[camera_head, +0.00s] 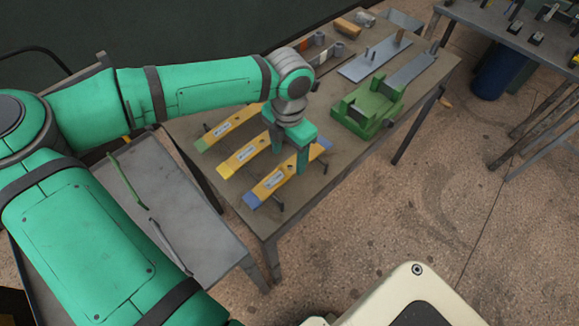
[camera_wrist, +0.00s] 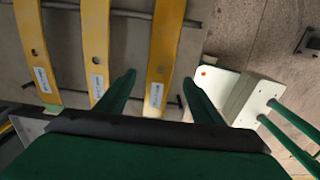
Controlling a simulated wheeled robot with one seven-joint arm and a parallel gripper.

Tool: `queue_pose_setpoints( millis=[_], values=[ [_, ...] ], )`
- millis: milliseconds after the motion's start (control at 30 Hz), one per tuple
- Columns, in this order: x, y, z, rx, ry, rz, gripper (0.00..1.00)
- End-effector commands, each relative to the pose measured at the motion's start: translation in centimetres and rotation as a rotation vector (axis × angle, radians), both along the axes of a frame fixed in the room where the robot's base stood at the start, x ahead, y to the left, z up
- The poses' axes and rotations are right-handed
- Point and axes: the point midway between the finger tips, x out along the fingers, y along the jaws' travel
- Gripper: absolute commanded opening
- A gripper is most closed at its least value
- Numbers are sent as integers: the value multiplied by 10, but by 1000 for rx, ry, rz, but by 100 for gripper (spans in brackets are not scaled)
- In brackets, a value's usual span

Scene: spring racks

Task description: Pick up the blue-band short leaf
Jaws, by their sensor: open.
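The blue-band short leaf (camera_head: 267,187) is a yellow strip with a blue near end and a pale label. It lies on short dark supports on the table, the closest of three leaves to the table's front edge. My gripper (camera_head: 290,160) points down over its middle, fingers apart. In the wrist view, my gripper (camera_wrist: 159,78) has one fingertip on each side of the rightmost yellow leaf (camera_wrist: 164,45), which matches the blue-band one. Its banded end is hidden there. I cannot tell how far the fingertips reach down beside it.
A yellow-ended leaf (camera_head: 243,156) and a green-ended leaf (camera_head: 222,129) lie alongside, further back. A green fixture (camera_head: 368,107) and a grey plate with pegs (camera_head: 362,66) stand further right. A lower grey table (camera_head: 165,205) stands at the left. Bare tabletop (camera_head: 330,165) lies right of the leaves.

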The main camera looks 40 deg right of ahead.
Motion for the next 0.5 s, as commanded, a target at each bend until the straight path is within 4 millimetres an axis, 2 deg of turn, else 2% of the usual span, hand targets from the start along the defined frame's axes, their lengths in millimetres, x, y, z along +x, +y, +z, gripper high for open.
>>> queue_pose_setpoints(
  millis=[233, 500],
  values=[
    [1, -4, -35, 1, 3, 0, 61],
    [1, -4, -46, 0, 0, 0, 61]
  ],
)
